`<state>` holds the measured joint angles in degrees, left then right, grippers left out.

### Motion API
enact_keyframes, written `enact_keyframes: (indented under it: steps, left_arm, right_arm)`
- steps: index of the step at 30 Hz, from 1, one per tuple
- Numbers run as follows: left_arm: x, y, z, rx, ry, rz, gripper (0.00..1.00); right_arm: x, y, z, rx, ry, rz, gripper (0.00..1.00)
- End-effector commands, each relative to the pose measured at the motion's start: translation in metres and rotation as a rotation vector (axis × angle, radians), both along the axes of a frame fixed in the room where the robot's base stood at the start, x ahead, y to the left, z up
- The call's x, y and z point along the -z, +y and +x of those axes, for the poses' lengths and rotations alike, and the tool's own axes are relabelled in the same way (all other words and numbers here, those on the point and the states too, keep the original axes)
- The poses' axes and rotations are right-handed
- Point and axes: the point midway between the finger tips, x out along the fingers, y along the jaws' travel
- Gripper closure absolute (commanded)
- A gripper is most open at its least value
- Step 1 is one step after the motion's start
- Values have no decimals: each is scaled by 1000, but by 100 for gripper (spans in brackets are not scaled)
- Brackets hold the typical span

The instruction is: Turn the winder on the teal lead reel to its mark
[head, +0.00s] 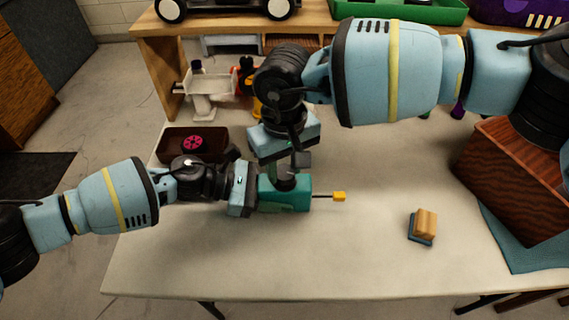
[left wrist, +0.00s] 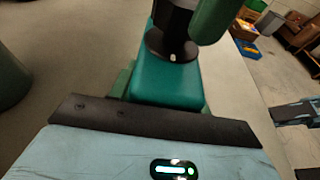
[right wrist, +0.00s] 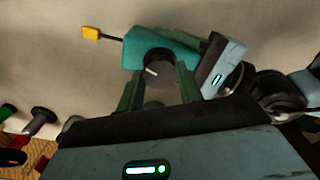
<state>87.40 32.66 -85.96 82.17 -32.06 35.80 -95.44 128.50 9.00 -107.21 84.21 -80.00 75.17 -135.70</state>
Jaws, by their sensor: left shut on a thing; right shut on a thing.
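The teal lead reel (head: 290,194) sits on the table with a short lead ending in a yellow plug (head: 340,197) on its right. My left gripper (head: 258,194) is shut on the reel's body from the left; the teal body also shows in the left wrist view (left wrist: 170,84). The black round winder (right wrist: 158,68) is on top of the reel, with a white line on it; its base shows in the left wrist view (left wrist: 172,45). My right gripper (right wrist: 158,88) comes from above, its green fingers shut on the winder's two sides. The target mark cannot be made out.
A wooden block on a blue base (head: 423,227) stands to the right on the table. A dark wooden box (head: 520,180) is at the far right. A brown tray with a pink wheel (head: 194,143) and a white stand (head: 204,90) are behind on the left. The front of the table is clear.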

Motion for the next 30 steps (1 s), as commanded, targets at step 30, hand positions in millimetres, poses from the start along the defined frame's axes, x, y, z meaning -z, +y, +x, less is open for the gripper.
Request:
enact_keyframes:
  steps: [30]
  left_arm:
    - [0, 0, 0, -1, 0, 1, 73]
  right_arm:
    - [0, 0, 0, 960, 0, 0, 87]
